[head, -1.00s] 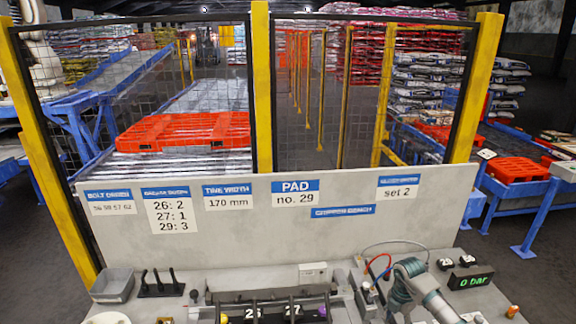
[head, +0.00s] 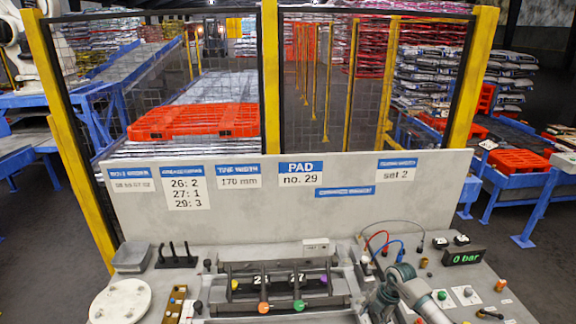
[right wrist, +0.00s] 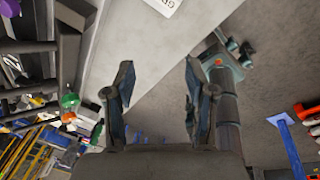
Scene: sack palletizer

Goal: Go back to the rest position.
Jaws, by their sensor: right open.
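My right gripper (right wrist: 160,95) is open in the right wrist view. Its two dark fingers stand apart with nothing between them, in front of grey surfaces. In the head view a grey-and-teal jointed arm part (head: 402,272) shows at the lower right over the bench; its lower end is cut off by the frame and no fingertips can be made out there. My left gripper is in neither view. The grey bench (head: 215,265) fills the lower part of the head view.
On the bench are a grey bin (head: 132,257), a round pale disc (head: 120,301), a rack with coloured knobs (head: 275,283) and a "0 bar" display (head: 464,257). A sign panel (head: 350,225) and a yellow-post fence (head: 271,80) stand behind it. Cables (head: 383,238) rise from the bench.

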